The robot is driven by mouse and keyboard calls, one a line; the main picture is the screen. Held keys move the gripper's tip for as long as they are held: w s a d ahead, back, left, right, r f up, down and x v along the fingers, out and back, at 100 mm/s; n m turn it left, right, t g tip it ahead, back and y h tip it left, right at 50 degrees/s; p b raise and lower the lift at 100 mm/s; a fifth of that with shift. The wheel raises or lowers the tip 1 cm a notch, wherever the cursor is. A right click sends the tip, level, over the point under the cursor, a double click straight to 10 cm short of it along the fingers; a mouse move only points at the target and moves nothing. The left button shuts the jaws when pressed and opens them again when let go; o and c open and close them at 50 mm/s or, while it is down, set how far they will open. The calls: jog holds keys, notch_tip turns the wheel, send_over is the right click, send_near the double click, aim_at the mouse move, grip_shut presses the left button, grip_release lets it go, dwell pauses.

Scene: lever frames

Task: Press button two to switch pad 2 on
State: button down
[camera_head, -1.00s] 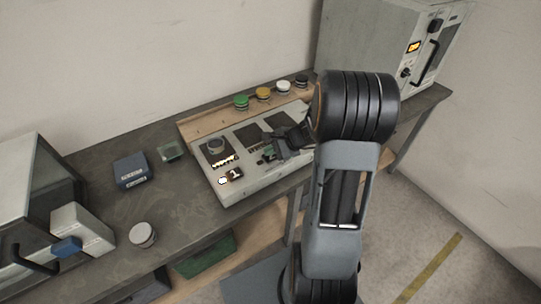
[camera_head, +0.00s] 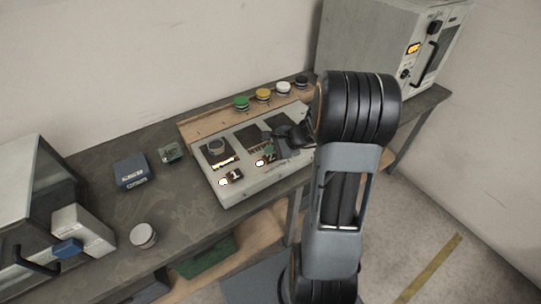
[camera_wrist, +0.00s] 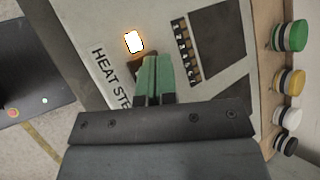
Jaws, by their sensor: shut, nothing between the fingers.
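The grey control panel (camera_head: 236,190) lies on the bench and has dark square pads on top. The second button (camera_head: 260,163) glows white on its front part; it also shows lit in the wrist view (camera_wrist: 134,42). Pad 2 (camera_head: 252,138) is bare and dark.
Green (camera_head: 241,102), yellow (camera_head: 263,94), white (camera_head: 283,88) and black pucks stand on a wooden strip behind the panel. A large grey cabinet (camera_head: 365,50) stands at right.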

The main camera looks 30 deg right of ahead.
aim_at(271, 158)
jog(key=shift+r, duration=0.1)
notch_tip(271, 158, up, 6)
jog(key=p, duration=0.4)
dwell(0.4)
dwell(0.4)
jog(key=s+a+r+n+g+h, duration=0.1)
jog(key=s+a+r+n+h, duration=0.2)
jog(key=s+n, duration=0.4)
jog(key=s+a+r+n+g+h, duration=0.1)
jog(key=s+a+r+n+h, duration=0.2)
jog(key=s+a+r+n, duration=0.3)
jog(key=s+r+n, duration=0.1)
jog(key=s+n, duration=0.1)
jog(key=n, duration=0.2)
jog(key=shift+s+a+r+h, duration=0.15)
jog(key=shift+s+r+h, duration=0.15)
jog(key=shift+h, duration=0.1)
jog(key=shift+a+n, duration=0.1)
jog(key=shift+n, duration=0.2)
